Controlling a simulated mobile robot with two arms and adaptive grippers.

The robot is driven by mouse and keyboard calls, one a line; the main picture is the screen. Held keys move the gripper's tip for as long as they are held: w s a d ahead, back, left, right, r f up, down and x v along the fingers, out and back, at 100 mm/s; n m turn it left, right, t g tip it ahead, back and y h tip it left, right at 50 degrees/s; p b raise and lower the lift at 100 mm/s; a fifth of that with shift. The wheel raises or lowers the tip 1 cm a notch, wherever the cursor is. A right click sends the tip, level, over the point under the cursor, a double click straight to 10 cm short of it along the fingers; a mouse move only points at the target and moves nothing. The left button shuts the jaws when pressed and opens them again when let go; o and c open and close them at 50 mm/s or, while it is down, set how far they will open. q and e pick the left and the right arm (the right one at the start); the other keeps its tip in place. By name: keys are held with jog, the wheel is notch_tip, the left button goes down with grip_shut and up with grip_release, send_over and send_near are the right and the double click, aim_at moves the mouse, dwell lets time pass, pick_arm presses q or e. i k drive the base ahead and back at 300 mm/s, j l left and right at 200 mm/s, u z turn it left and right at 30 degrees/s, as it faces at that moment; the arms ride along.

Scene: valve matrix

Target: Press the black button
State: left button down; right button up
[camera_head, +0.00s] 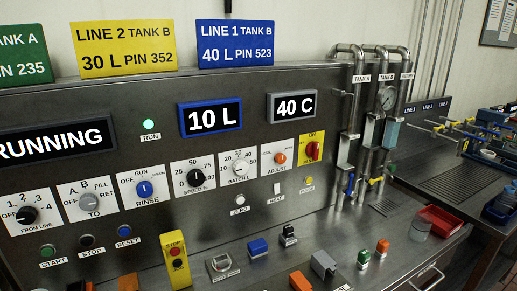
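On the metal control panel (95,130) in the head view, a dark, near-black round button (87,241) labelled STOP sits at the lower left. A green START button (49,252) is to its left and a blue RESET button (124,230) is to its right. A yellow box (174,246) labelled STOP carries a red button (174,251) with a dark button (178,264) below it. I cannot tell from the view which dark one is the task's black button. Neither of my grippers shows in this view.
Rotary knobs, including a blue RINSE knob (144,189), line the panel above the buttons. Small loose parts, including a blue block (258,247) and a grey block (322,264), stand on the metal counter. Pipes (368,120) rise at the right, near a red tray (439,220).

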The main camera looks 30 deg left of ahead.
aim_at(88, 241)
jog(key=u, duration=2.1)
